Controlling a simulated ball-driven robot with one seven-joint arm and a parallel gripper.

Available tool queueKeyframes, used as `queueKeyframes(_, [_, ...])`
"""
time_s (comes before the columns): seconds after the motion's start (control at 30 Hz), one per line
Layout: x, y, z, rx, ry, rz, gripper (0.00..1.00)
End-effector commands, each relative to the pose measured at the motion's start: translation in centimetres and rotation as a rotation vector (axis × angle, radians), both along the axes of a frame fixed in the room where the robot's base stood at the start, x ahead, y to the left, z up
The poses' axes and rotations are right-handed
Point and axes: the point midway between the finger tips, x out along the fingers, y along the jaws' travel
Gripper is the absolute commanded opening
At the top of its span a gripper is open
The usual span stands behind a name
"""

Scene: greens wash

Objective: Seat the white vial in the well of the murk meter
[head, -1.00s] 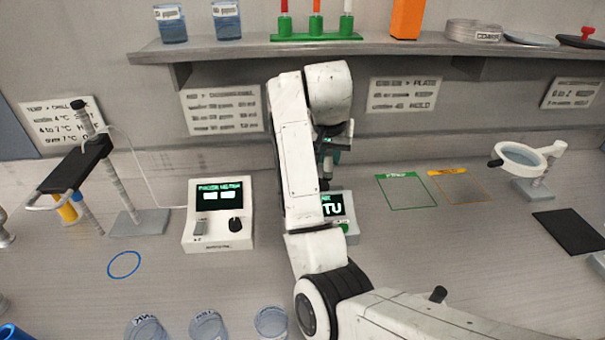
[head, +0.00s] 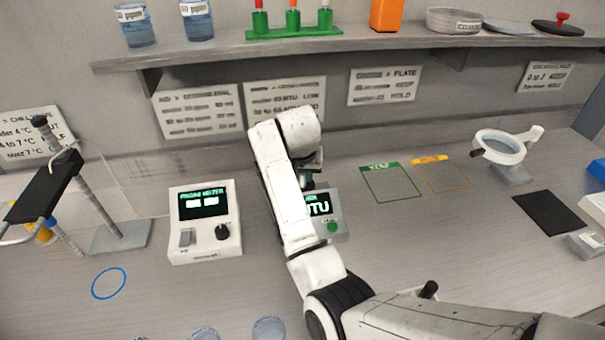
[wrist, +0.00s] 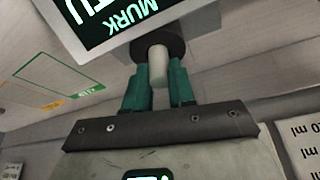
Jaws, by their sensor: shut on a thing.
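The murk meter (head: 338,228) stands on the bench in the head view, a grey box with a lit screen, partly behind my arm. In the wrist view its screen (wrist: 100,22) reads MURK, and a dark round well ring (wrist: 176,46) shows at its edge. My gripper (wrist: 158,82) is shut on the white vial (wrist: 158,66), with a green finger on each side of it. The vial's far end overlaps the dark ring; I cannot tell how deep it sits in it. In the head view my gripper is mostly hidden behind my arm, just above the meter.
A white meter with a knob (head: 205,240) stands left of the murk meter. Green (head: 392,198) and orange (head: 443,188) outlined squares lie to the right, on clear bench. A shelf (head: 225,52) with a green tube rack (head: 293,33) runs above. A magnifier (head: 500,148) stands at far right.

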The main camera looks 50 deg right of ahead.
Motion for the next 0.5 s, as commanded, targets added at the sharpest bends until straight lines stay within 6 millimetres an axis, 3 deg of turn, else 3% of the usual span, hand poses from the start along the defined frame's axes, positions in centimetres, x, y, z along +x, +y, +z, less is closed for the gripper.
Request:
queueKeyframes(0.43, [-0.03, 0.00, -1.11, 0.000, 0.000, 0.000, 0.00])
queueKeyframes(0.47, [-0.02, 0.01, -1.03, -0.001, -0.001, 0.000, 0.27])
queueKeyframes(0.5, [-0.01, 0.00, -1.02, 0.000, 0.000, 0.000, 0.31])
